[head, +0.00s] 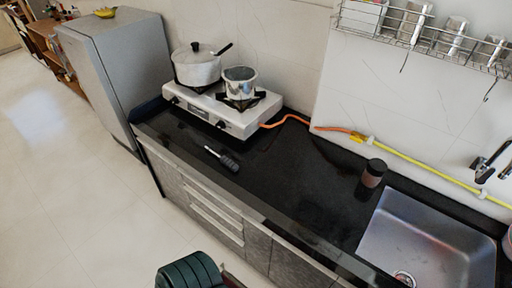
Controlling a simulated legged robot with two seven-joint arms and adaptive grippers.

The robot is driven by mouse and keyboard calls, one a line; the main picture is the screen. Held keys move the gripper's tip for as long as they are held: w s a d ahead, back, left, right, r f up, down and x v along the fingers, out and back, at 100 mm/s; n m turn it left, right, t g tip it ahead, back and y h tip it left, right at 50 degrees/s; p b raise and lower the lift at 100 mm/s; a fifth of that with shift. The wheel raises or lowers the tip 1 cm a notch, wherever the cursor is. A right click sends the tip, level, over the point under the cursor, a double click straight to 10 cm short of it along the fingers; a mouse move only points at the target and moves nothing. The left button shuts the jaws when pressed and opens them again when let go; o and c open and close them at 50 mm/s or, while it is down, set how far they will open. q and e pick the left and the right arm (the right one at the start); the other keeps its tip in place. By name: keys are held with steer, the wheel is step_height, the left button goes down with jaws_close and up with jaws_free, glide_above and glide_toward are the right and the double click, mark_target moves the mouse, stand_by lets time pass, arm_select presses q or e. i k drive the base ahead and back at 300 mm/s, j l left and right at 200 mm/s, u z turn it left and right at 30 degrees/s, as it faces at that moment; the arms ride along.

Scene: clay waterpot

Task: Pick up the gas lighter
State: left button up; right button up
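The gas lighter (224,159) lies on the black countertop (272,188), in front of the stove. It has a thin silvery tip pointing to the upper left and a dark, thicker handle towards the lower right. Nothing touches or covers it. Neither of my grippers can be made out in the head view.
A white two-burner stove (228,118) carries a lidded pot (196,70) and a smaller steel pot (239,88). A brown jar (374,173) stands near the sink (428,236). A dark green ribbed shape (190,272), unclear what, shows at the bottom. The counter around the lighter is clear.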

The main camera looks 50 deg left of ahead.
mark_target(229, 164)
steer(key=u, duration=2.05)
